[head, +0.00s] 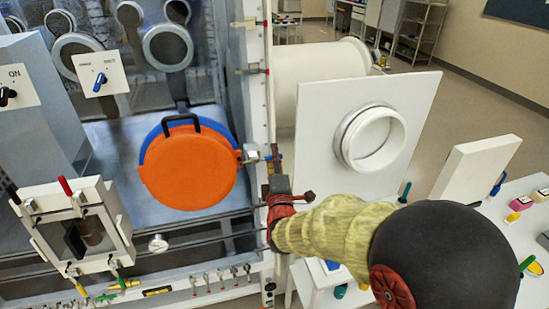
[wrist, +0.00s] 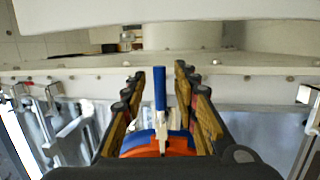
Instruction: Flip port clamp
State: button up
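The port clamp (wrist: 161,103) is a small pale metal lever with an upright blue handle, at the right edge of the round orange port door (head: 188,170). In the head view the clamp's metal part (head: 250,157) shows at the door's edge, and its handle is partly covered by my gripper (head: 276,160). In the wrist view my gripper (wrist: 160,85) is open, its fingers on both sides of the blue handle with a gap on each side. The orange door shows low between the fingers (wrist: 152,149). It lies over a blue disc (head: 150,141) and has a black handle.
A white panel with a round port (head: 372,137) stands at the right. A box with a red-handled lever (head: 66,187) is at lower left. Two thin rails (head: 195,241) run below the door. A white table (head: 515,250) with small items is at far right.

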jog(key=shift+c, duration=1)
grip_shut()
